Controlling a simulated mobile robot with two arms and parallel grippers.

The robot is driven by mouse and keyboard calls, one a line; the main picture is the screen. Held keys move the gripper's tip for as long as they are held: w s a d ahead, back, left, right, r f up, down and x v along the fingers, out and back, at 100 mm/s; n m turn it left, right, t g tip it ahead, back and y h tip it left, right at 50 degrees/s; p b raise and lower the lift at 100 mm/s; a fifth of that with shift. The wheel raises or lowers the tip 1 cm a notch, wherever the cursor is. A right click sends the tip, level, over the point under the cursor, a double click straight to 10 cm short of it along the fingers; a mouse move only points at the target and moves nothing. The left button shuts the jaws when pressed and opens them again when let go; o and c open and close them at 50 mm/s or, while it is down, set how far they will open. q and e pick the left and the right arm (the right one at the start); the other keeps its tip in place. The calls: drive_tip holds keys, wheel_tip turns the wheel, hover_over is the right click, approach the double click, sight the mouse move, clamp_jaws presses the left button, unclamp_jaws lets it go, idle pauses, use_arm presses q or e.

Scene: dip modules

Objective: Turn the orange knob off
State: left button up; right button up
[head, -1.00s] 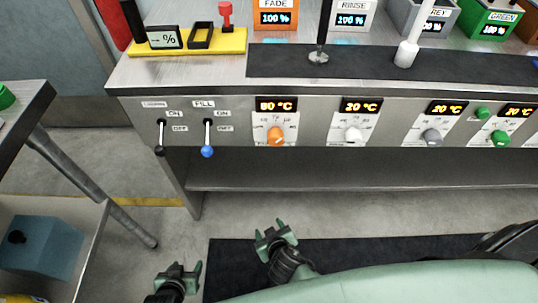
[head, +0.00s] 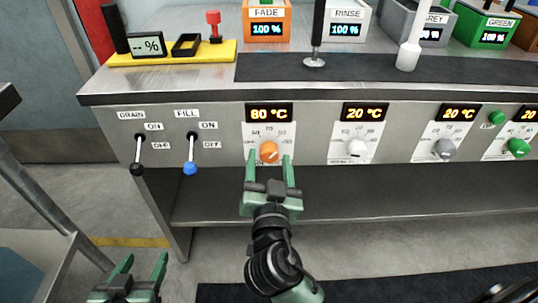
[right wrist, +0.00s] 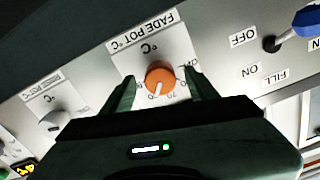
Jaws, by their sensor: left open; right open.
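The orange knob (head: 269,151) sits on a white dial plate below a display reading 80 °C. It also shows in the right wrist view (right wrist: 160,76), on the plate labelled FADE POT °C. My right gripper (head: 269,162) is open in front of the knob, with one finger to each side of it. In the right wrist view the fingers (right wrist: 164,90) flank the knob with gaps on both sides, and I see no contact. My left gripper (head: 138,268) is open and empty at the lower left, well away from the panel.
A blue-tipped FILL lever (head: 190,168) and a black DRAIN lever (head: 137,168) are left of the knob. A white knob (head: 356,148), a grey knob (head: 445,148) and a green knob (head: 517,148) are to the right. The space below the panel is open.

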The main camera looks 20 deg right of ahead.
drive_tip(key=shift+x, duration=1.2)
drive_tip(key=shift+c, duration=0.3)
clamp_jaws()
